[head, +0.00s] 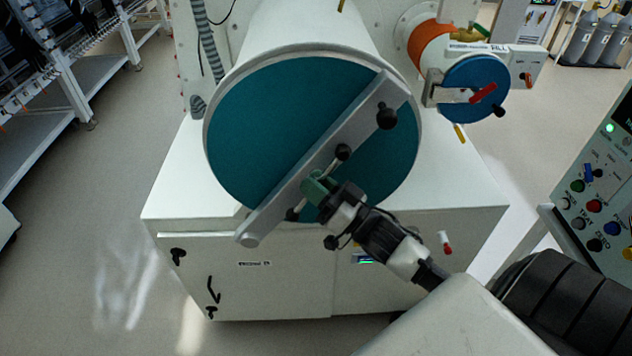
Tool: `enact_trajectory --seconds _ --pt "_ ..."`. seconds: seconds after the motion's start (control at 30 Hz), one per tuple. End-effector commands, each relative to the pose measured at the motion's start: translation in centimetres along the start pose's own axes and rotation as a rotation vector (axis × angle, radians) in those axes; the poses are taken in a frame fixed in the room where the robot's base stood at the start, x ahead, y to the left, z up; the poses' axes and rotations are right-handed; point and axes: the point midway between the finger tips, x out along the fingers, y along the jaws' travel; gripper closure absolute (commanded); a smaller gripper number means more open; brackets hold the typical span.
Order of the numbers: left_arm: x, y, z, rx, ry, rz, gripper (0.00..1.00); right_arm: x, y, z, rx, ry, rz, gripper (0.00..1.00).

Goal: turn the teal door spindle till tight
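The large round teal door (262,125) faces me on the end of a white cylinder, with a pale grey bar (285,200) lying diagonally across it. The door spindle's handle shows black knobs (343,152) above and below the hub, and is tilted up to the right. My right gripper (318,190) reaches in from the lower right and is at the spindle's hub, in front of the bar. Greenish parts at its tips cover the hub, so I cannot tell whether the fingers are closed on it. My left gripper is not in view.
A smaller blue door (478,80) with a red handle is on an orange-banded port at the upper right. A white cabinet (240,270) stands below the teal door. A control panel (600,190) is at the right edge, shelving (60,80) at the left. Floor at lower left is clear.

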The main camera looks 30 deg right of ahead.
Motion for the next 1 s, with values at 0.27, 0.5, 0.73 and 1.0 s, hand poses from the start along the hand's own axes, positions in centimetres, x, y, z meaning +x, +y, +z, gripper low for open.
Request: enact_trajectory --seconds 0.27,0.5,0.73,1.0 --pt "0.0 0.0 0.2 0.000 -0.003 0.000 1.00 0.0 0.0 0.0 0.000 0.000 0.000 1.00" --pt "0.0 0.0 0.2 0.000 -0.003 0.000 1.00 -0.1 0.0 0.0 0.000 0.000 0.001 1.00" --pt "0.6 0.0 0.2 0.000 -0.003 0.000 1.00 -0.1 0.1 0.2 0.019 0.028 0.001 1.00" --pt "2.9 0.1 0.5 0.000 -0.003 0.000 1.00 0.0 0.3 0.5 0.106 0.159 -0.004 1.00"
